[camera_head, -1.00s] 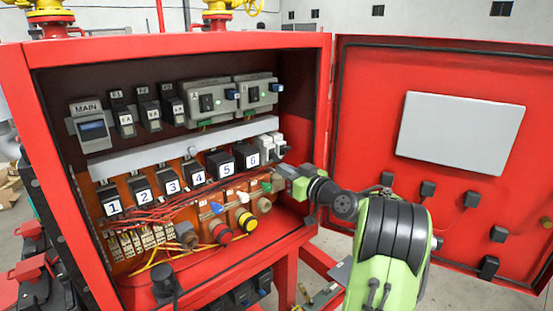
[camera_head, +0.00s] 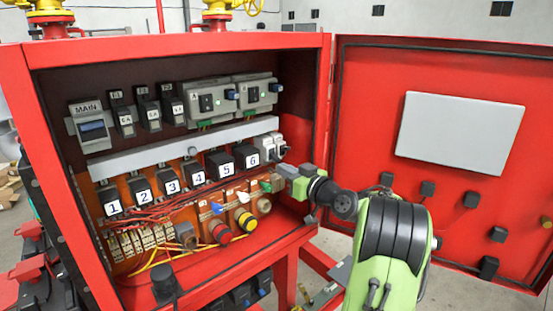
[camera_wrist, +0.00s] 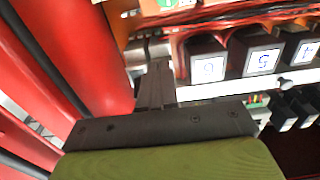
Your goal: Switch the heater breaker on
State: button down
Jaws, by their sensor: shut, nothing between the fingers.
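Two small pale breakers (camera_head: 271,146) sit side by side at the right end of the lower row, right of the black unit marked 6 (camera_head: 246,155). No label naming the heater is readable, so I cannot tell which breaker it is. My gripper (camera_head: 283,171) is inside the cabinet's right side, just below and right of the pale breakers. In the wrist view my gripper's fingers (camera_wrist: 157,82) are shut and empty, pointing at a silvery-grey part (camera_wrist: 148,48) beside unit 6. Contact cannot be told.
The red cabinet (camera_head: 180,43) is open, its door (camera_head: 380,110) swung right. The MAIN breaker (camera_head: 91,127) and other switches fill the upper row. A red knob (camera_head: 220,231) and a yellow knob (camera_head: 246,220) stick out below. Loose red wires (camera_head: 150,215) lie lower left.

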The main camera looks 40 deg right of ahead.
jog(key=shift+a+r, duration=0.2)
jog(key=shift+r, duration=0.65)
jog(key=shift+r+p, duration=0.3)
jog(key=shift+p, duration=0.15)
jog(key=s+b, duration=0.5)
jog(key=s, duration=0.1)
jog(key=shift+s+d+f+b, duration=0.2)
jog(key=shift+d+f+b, duration=0.1)
jog(key=shift+f, duration=0.15)
jog(key=shift+a, duration=0.1)
